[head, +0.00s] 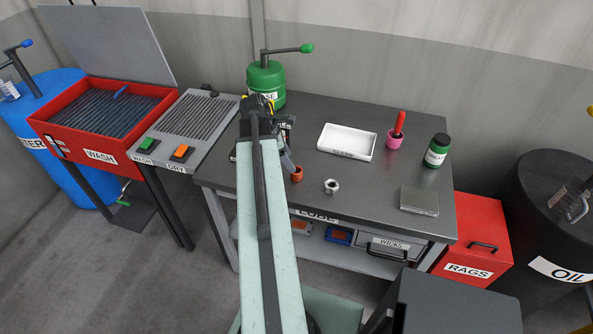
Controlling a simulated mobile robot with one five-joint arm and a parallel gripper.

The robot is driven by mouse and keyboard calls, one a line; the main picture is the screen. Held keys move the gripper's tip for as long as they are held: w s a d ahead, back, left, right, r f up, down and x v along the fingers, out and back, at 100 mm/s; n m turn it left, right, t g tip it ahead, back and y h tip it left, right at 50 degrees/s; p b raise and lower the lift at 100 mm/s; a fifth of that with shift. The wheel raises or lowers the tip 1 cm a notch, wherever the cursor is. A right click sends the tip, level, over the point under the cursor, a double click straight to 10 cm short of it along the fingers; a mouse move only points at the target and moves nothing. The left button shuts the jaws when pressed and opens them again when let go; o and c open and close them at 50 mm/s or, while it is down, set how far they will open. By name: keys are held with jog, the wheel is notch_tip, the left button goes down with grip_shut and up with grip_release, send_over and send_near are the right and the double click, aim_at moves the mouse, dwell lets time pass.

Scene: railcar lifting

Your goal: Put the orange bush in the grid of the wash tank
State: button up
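The orange bush (297,175) is a small orange-brown ring on the left part of the grey bench top. My arm reaches forward over the bench, and its dark wrist hides part of the top. My gripper (290,166) points down, with a grey finger close to the bush's upper left. I cannot tell whether it touches or grips the bush. The wash tank (52,128) is a red open box at the left, labelled WASH, with its grey lid raised behind. Its dark slatted grid (95,115) lies inside, with a small blue item (121,90) at its far side.
A drying panel (200,117) with green and orange switches stands between tank and bench (380,200). A green pump can (267,80) stands behind.

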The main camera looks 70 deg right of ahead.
aim_at(297, 174)
jog(key=shift+b+x, duration=1)
jog(key=shift+x, duration=0.15)
jog(key=b+x, duration=0.5)
jog(key=x, duration=0.1)
jog(key=shift+a, duration=0.1)
jog(key=shift+r, duration=0.2)
grip_shut()
